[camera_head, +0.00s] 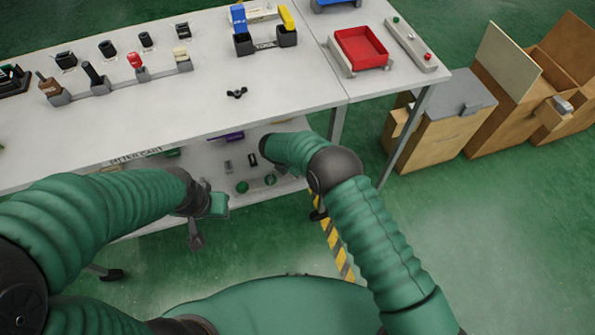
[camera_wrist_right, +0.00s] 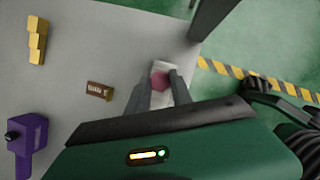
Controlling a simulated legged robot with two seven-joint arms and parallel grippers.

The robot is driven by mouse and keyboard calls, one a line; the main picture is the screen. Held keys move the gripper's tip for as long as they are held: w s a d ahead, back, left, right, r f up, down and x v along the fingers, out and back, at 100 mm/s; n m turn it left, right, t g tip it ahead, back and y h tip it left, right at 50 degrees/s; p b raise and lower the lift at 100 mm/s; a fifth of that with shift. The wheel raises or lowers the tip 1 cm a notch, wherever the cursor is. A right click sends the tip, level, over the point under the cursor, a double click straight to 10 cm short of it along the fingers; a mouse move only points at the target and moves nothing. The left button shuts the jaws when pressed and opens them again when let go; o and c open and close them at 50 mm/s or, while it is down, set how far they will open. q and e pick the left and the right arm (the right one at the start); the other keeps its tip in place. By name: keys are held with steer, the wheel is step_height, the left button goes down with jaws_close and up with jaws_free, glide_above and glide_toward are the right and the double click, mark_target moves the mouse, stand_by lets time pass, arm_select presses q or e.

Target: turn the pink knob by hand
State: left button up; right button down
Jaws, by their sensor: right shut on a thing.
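The pink knob (camera_wrist_right: 160,79) sits on a small white base (camera_wrist_right: 157,69) on the grey shelf. In the right wrist view, the two grey fingers of my right gripper (camera_wrist_right: 159,92) are on either side of the knob, closed on it. The fingers partly cover the knob and its base. In the head view the knob and my right gripper are hidden behind my right arm, which reaches in at the lower shelf. My left gripper (camera_head: 206,218) hangs in front of the table, away from the knob; its jaw opening does not show clearly.
Near the knob are a brown labelled block (camera_wrist_right: 99,90), a yellow stepped piece (camera_wrist_right: 37,40) and a purple fixture (camera_wrist_right: 27,143). The tabletop (camera_head: 195,100) above carries several levers and a red tray (camera_head: 361,48). Cardboard boxes (camera_head: 440,115) stand at right.

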steer(key=m+b, duration=0.1)
steer(key=b, duration=0.1)
steer(key=m+g+b, duration=0.1)
steer(key=m+b, duration=0.1)
steer(key=m+h+b, duration=0.1)
steer(key=m, duration=0.1)
steer(key=shift+w+a+f+g+b, duration=0.2)
steer(key=shift+f+g+b, duration=0.1)
steer(key=shift+b, duration=0.1)
steer(key=shift+r+m+g+b, duration=0.1)
steer(key=shift+m+g+b, duration=0.2)
steer(key=shift+m+b, duration=0.65)
steer(key=shift+r+m+b, duration=0.15)
steer(key=shift+m+b, duration=0.1)
steer(key=shift+b, duration=0.1)
steer(key=shift+r, duration=0.1)
steer(key=c, duration=1.1)
jaws_free()
